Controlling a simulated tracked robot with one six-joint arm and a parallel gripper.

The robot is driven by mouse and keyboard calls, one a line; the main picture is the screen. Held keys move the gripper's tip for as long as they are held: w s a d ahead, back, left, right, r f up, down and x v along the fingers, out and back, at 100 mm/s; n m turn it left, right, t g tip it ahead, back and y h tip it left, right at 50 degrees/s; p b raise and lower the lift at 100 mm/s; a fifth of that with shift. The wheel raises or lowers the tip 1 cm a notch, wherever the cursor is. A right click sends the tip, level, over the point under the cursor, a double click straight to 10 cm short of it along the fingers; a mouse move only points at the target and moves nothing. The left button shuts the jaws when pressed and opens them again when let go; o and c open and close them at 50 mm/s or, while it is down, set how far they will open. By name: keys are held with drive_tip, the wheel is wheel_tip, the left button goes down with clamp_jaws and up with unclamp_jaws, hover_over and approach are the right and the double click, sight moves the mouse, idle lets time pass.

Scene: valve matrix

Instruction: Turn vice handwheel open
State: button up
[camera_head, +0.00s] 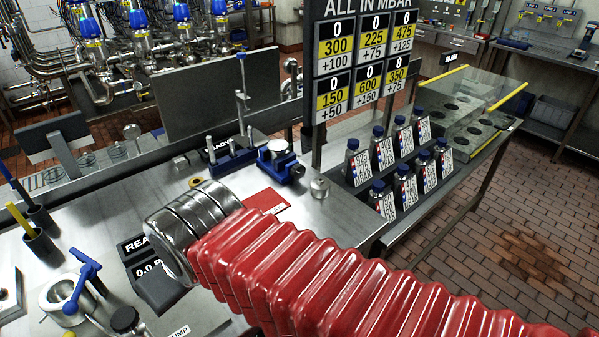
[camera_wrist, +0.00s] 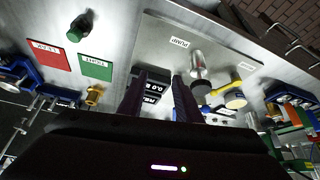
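The blue vice (camera_head: 284,171) stands on the steel bench, just beyond my red-sleeved arm, with a grey round part at its top. Its handwheel is too small to make out clearly. In the wrist view, a blue fixture that looks like the vice (camera_wrist: 20,67) is at the far left edge, partly cut off. My gripper (camera_wrist: 159,78) shows two dark fingers spread apart with nothing held between them. It hangs over the bench near a black display box, well to the side of the blue fixture. In the head view my arm hides the gripper.
A red card (camera_head: 266,201) and a green card (camera_wrist: 96,67) lie on the bench. A blue rack with pegs (camera_head: 229,159) is beside the vice. A pressure board (camera_head: 364,65) and several labelled bottles (camera_head: 386,197) stand to the right. A blue-handled valve (camera_head: 83,280) is at left.

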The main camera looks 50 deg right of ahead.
drive_tip(key=shift+o, duration=0.2)
